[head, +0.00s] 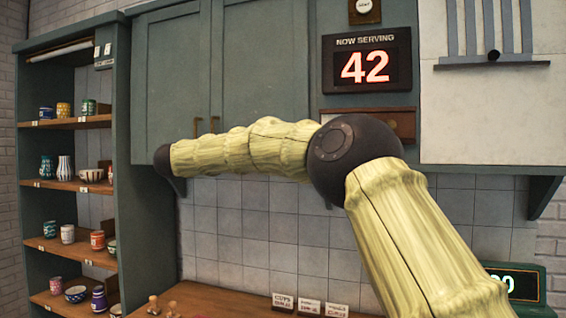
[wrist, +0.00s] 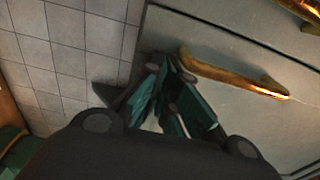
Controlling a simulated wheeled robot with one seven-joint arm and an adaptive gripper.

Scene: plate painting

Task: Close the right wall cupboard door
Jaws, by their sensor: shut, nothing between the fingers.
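The green wall cupboard has a left door (head: 168,75) and a right door (head: 268,60), with two brass handles near their seam. The right door looks about flush with the left one; I cannot tell if a small gap is left. In the wrist view, one brass handle (wrist: 235,77) lies close to my gripper (wrist: 172,72), and part of another handle (wrist: 302,10) shows at the top right. My gripper's teal fingers are together and empty, by the door's lower edge. I cannot tell if they touch the door. In the head view the fingers are hidden beyond my wrist.
Open shelves (head: 75,122) with cups and jars stand at the left. A "NOW SERVING 42" sign (head: 367,62) and a small wooden drawer (head: 395,122) are right of the cupboard. Below are a tiled wall (head: 250,230) and a wooden counter (head: 215,298) with small signs (head: 283,301).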

